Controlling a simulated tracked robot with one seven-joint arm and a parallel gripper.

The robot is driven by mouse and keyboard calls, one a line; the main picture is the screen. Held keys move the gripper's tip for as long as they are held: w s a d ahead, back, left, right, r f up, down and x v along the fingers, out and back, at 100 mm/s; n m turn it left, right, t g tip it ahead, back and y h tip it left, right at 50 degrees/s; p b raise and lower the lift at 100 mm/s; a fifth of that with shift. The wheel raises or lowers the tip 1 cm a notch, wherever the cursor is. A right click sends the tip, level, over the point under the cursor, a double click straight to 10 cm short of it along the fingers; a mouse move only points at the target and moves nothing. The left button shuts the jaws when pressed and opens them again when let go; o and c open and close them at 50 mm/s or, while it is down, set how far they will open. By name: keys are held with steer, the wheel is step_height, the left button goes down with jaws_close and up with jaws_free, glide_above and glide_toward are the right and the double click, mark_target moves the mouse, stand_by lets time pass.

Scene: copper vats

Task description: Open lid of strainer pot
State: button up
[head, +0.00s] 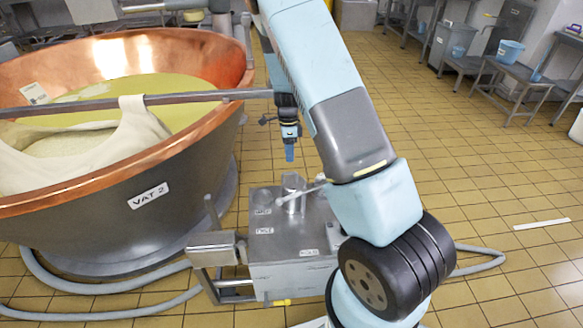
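A small upright steel cylinder (293,182), which looks like the strainer pot, stands on top of a grey metal box (290,275) beside the vat. A thin light bar (306,191) with a pale tip crosses the cylinder and may be its lid handle. Whether the lid is closed cannot be told at this size. My gripper (289,154) points down just above the cylinder, apart from it. Its blue fingertips look close together, but the gap between them is too small to judge. Nothing is seen hanging from it.
The copper vat (150,185) labelled VAT 2 stands at left, with a horizontal rail (200,97) and draped cloth (130,130) over it. Grey hoses (110,312) run on the floor around the box. The tiled floor at right is mostly clear; steel tables (520,72) stand far back.

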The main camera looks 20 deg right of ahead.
glide_above(294, 181)
steer(key=a, duration=0.2)
steer(key=f, duration=0.6)
steer(key=shift+w+d+f, duration=0.1)
steer(key=shift+d+f, duration=0.1)
jaws_close()
